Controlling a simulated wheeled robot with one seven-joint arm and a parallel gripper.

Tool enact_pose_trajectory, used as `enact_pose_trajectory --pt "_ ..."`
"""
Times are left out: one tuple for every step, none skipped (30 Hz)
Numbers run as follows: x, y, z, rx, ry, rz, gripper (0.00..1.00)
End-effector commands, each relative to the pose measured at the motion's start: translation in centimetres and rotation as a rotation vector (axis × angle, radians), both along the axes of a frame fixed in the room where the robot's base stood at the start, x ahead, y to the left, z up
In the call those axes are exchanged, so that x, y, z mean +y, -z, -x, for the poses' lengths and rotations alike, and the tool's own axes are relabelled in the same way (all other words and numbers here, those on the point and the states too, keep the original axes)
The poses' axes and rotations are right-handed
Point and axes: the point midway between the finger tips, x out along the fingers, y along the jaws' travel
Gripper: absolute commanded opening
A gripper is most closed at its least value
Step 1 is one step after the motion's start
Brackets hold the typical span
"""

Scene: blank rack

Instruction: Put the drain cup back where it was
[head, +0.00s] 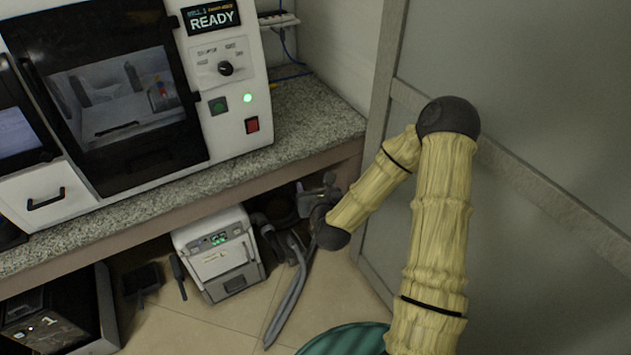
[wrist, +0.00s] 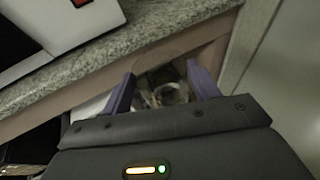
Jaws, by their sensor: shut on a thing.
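My gripper (head: 318,192) reaches under the counter at the right, beside the partition; in the head view it is small and dark, and its fingers are hard to make out. In the wrist view my gripper (wrist: 160,76) has its two purple fingers apart, closed on a faint, see-through thing that looks like the drain cup (wrist: 158,71). Its outline is hard to tell from the dark space behind it. A round, pale-rimmed shape (wrist: 171,93) shows between the fingers; I cannot tell whether it is part of the cup or lies beyond it.
The granite counter (head: 310,115) overhangs my gripper and carries a white machine (head: 240,125) reading READY. Below stand a small white unit (head: 217,262) with a green display and a grey hose (head: 290,297). The grey partition (head: 540,90) is close to the arm's right.

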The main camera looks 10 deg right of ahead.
Motion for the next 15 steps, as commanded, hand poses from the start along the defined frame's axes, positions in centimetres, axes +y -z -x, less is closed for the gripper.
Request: enact_pose_trajectory --pt "-0.3 1.1 -0.1 0.007 0.001 -0.004 0.34" --pt "-0.5 1.6 -0.3 0.006 0.0 -0.006 0.34" --pt "-0.7 2.5 -0.4 0.008 -0.003 -0.005 0.34" --pt "-0.9 3.2 -0.5 0.009 -0.004 -0.007 0.34" --pt "-1.1 4.0 -0.6 0.009 -0.004 -0.007 0.34" --pt "-1.3 4.9 -0.8 0.009 -0.007 -0.009 0.34" --pt "-1.4 5.6 -0.8 0.008 -0.01 -0.009 0.34" --pt "-1.5 6.3 -0.9 0.007 -0.01 -0.009 0.34" --pt "-1.6 7.2 -0.9 0.006 -0.014 -0.009 0.34" --pt "-1.6 7.9 -1.0 0.004 -0.016 -0.01 0.34" --pt "-1.7 8.5 -1.0 0.002 -0.016 -0.01 0.34" --pt "-1.7 9.5 -0.9 0.0 -0.019 -0.01 0.34" --pt "-1.7 10.1 -0.9 -0.003 -0.02 -0.01 0.34" --pt "-1.7 10.7 -0.9 -0.005 -0.02 -0.009 0.34" --pt "-1.7 11.5 -0.9 -0.008 -0.021 -0.009 0.34"
